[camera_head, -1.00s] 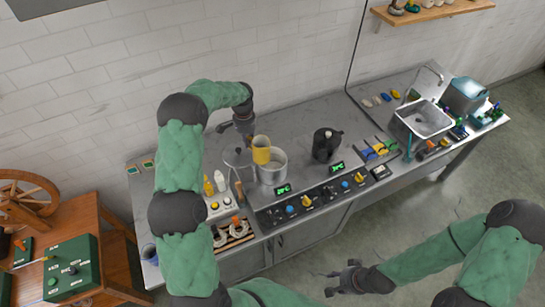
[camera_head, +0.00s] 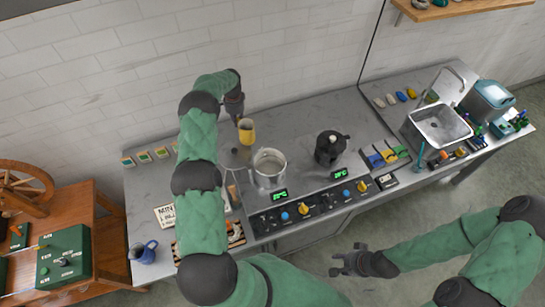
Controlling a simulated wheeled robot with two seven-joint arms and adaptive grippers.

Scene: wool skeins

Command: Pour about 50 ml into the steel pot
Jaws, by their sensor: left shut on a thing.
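The steel pot (camera_head: 258,180) stands open on the hob at the middle of the counter. My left gripper (camera_head: 239,117) is shut on a yellow jug (camera_head: 247,137), held just behind and to the left of the pot. The jug looks close to upright and apart from the pot. Its contents and the pot's fill level are too small to tell. My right gripper (camera_head: 340,263) is open and empty, low in front of the counter.
A black moka pot (camera_head: 330,148) stands right of the steel pot. Green displays and knobs line the hob front (camera_head: 305,208). A blue mug (camera_head: 145,252) stands at the counter's left end. A sink (camera_head: 438,125) is at the right. The counter behind the hob is largely clear.

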